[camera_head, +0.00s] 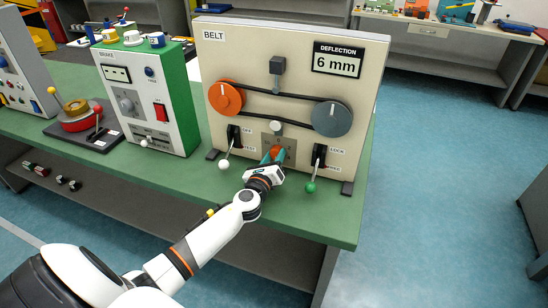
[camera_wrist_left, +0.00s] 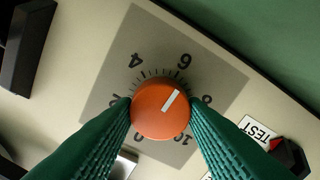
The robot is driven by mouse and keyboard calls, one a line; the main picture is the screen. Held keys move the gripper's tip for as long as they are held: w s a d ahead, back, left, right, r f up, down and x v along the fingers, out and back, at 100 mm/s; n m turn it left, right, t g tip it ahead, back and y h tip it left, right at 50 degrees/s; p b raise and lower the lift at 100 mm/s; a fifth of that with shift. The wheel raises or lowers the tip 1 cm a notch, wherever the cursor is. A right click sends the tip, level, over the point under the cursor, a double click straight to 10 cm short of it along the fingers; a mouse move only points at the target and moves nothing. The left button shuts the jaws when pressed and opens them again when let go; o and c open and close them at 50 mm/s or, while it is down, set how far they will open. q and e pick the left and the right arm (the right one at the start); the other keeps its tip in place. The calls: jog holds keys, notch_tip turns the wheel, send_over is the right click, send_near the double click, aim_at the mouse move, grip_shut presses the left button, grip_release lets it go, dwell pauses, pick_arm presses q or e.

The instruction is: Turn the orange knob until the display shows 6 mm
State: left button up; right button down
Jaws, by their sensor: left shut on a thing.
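The orange knob (camera_wrist_left: 158,110) sits on a grey scale plate (camera_wrist_left: 215,72) on the front of the belt panel (camera_head: 295,60). My left gripper (camera_wrist_left: 160,118) is shut on the knob, one finger on each side of it. The knob's white line points toward the scale between 6 and 8 in the left wrist view. In the head view the gripper (camera_head: 272,158) covers most of the knob. The display (camera_head: 337,60) at the panel's top right reads "DEFLECTION 6 mm". My right gripper is not in view.
Above the knob are an orange pulley (camera_head: 226,98) and a grey pulley (camera_head: 332,118) joined by a black belt. A white-tipped lever (camera_head: 225,163) and a green-tipped lever (camera_head: 311,186) flank the gripper. A green brake box (camera_head: 146,95) stands left on the green table (camera_head: 205,195).

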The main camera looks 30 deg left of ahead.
pick_arm(q)
jog(key=o, duration=1)
jog(key=shift+c, duration=0.2)
jog(key=b+v, duration=0.1)
jog(key=v, duration=1)
jog(key=shift+a+f, duration=0.1)
jog(key=shift+f, duration=0.05)
jog(key=shift+s, duration=0.5)
